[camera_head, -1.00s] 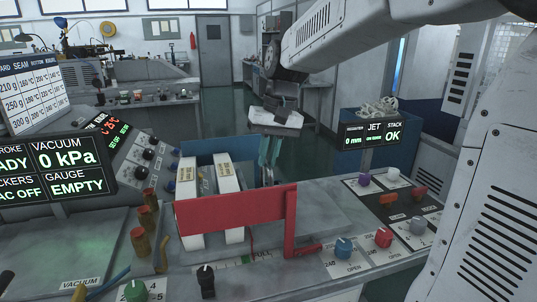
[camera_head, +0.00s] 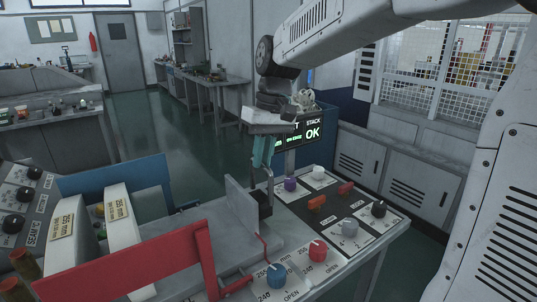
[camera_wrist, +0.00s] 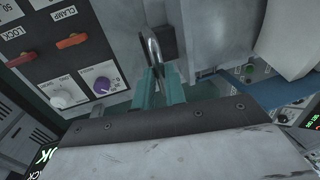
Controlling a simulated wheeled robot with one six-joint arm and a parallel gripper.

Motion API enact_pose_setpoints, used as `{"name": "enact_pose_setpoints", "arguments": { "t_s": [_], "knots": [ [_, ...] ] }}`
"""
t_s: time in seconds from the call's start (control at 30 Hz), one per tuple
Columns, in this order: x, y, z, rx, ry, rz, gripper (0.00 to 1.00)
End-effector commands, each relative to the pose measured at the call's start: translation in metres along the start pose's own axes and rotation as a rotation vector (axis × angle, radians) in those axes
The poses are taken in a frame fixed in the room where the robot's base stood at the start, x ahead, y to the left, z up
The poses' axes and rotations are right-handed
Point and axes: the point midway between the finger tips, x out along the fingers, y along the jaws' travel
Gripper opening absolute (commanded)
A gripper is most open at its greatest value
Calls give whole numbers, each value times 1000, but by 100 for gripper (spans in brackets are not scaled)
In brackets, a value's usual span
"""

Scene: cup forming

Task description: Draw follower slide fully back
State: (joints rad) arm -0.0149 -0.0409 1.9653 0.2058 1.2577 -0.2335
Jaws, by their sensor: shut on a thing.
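The follower slide shows as an upright grey plate (camera_head: 241,212) on the bench, right of the white stacks, with a dark block (camera_head: 264,204) at its right side. My gripper (camera_head: 262,165) stands over that block, its teal fingers pointing down. In the wrist view my gripper (camera_wrist: 158,80) has its fingers close together on a curved metal handle (camera_wrist: 153,48), which is fixed near a dark block. The fingertips are partly hidden by the handle, and the slide's base is partly hidden behind the red guard (camera_head: 125,265).
Two white stacks (camera_head: 121,215) stand between the red guard and a blue panel (camera_head: 112,180). A knob panel with a red knob (camera_head: 317,250) and a blue knob (camera_head: 277,275) lies right of the slide. A display (camera_head: 300,135) stands behind. Floor is clear at the back left.

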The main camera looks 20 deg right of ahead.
Motion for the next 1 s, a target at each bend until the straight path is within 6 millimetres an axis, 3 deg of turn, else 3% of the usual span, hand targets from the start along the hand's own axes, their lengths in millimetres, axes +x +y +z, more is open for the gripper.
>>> {"name": "enact_pose_setpoints", "arguments": {
  "t_s": [0.37,0.4,0.47,0.77,1.0],
  "knots": [
    [-2,3,-1,-2,4,7,0],
    [-2,3,-1,-2,4,7,21],
    [-2,3,-1,-2,4,7,34],
    [-2,1,-1,-4,2,4,34],
    [-35,2,-1,-2,5,4,34]
  ]
}}
